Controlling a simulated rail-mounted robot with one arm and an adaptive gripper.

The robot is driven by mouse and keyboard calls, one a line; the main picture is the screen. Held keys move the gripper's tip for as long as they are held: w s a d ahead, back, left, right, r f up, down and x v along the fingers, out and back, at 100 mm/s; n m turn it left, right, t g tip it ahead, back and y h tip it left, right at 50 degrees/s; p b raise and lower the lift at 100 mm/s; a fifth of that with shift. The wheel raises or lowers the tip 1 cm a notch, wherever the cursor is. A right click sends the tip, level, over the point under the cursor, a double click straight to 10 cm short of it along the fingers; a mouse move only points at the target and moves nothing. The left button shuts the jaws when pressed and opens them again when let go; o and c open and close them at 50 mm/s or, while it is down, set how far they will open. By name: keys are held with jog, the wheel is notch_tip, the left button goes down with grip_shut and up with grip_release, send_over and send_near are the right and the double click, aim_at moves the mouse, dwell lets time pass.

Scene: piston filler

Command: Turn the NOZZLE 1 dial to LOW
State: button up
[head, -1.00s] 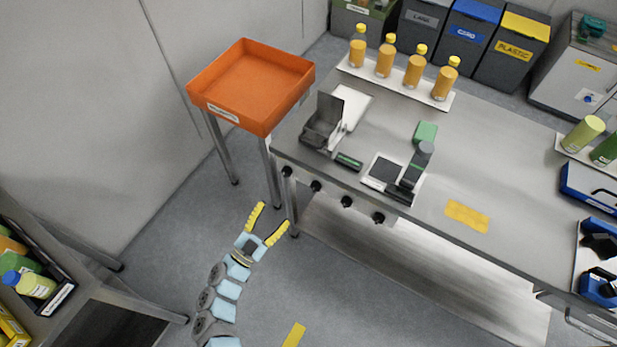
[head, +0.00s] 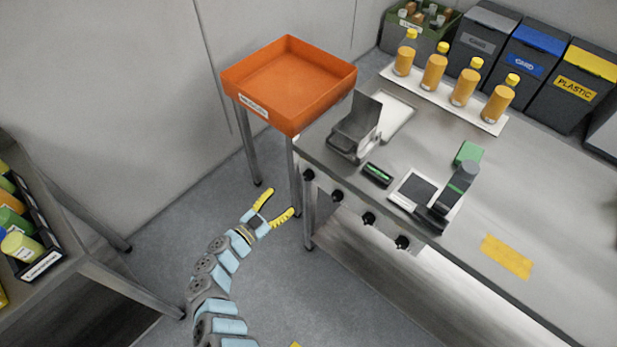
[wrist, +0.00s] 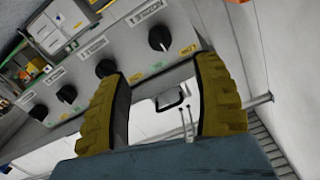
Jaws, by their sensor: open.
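Several black dials line the bench's front panel. In the head view they are the leftmost dial (head: 308,174), a second dial (head: 337,196), a third dial (head: 369,219) and the rightmost dial (head: 402,242). The wrist view shows them in a slanted row: one large dial (wrist: 160,36), then others (wrist: 106,68) towards the lower left. In the wrist view the large dial appears beyond and between my fingertips (wrist: 163,68).
An orange tray table (head: 290,118) stands behind my gripper. The bench (head: 420,130) carries a grey hopper (head: 357,130), a dark upright device (head: 455,195) and a row of orange bottles (head: 463,87). The floor before the bench is clear.

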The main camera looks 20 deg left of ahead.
aim_at(307, 178)
jog(key=b+x, duration=0.3)
jog(key=x, duration=0.9)
jog(key=shift+w+d+b, duration=0.1)
jog(key=shift+w+b, duration=0.1)
jog(key=shift+b, duration=0.1)
jog(key=c, duration=1.2)
jog(key=shift+n, duration=0.5)
jog(key=n+p, duration=0.1)
jog(key=n, duration=0.2)
grip_shut()
jog(key=shift+f+n, duration=0.1)
jog(key=shift+n, duration=2.3)
